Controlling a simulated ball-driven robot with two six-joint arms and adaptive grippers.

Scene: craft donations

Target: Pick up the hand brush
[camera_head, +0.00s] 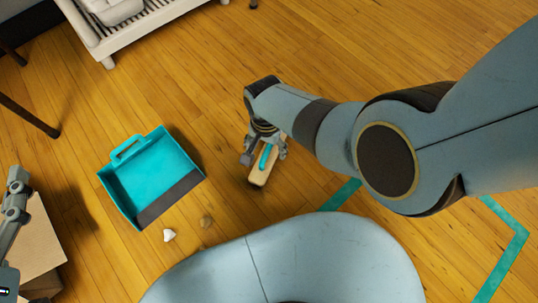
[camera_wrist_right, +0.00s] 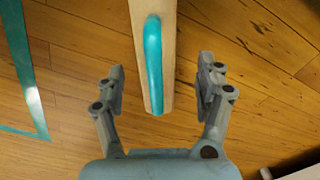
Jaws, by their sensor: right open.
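The hand brush (camera_head: 259,176) lies on the wooden floor, below my right gripper (camera_head: 264,148) in the head view. It has a pale wooden body with a teal strip along it. In the right wrist view the brush (camera_wrist_right: 154,65) runs down from the top edge, and its near end reaches between the two fingers of my right gripper (camera_wrist_right: 162,90). The fingers are spread, with a gap on each side of the brush. My left gripper (camera_head: 15,200) shows only partly at the left edge of the head view, away from the brush.
A teal dustpan (camera_head: 150,170) lies on the floor left of the brush. A small white scrap (camera_head: 169,235) and a brown scrap (camera_head: 206,221) lie near it. A cardboard box (camera_head: 38,240) stands at lower left, and white slatted furniture (camera_head: 130,28) at the top. Teal tape (camera_head: 505,265) marks the floor.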

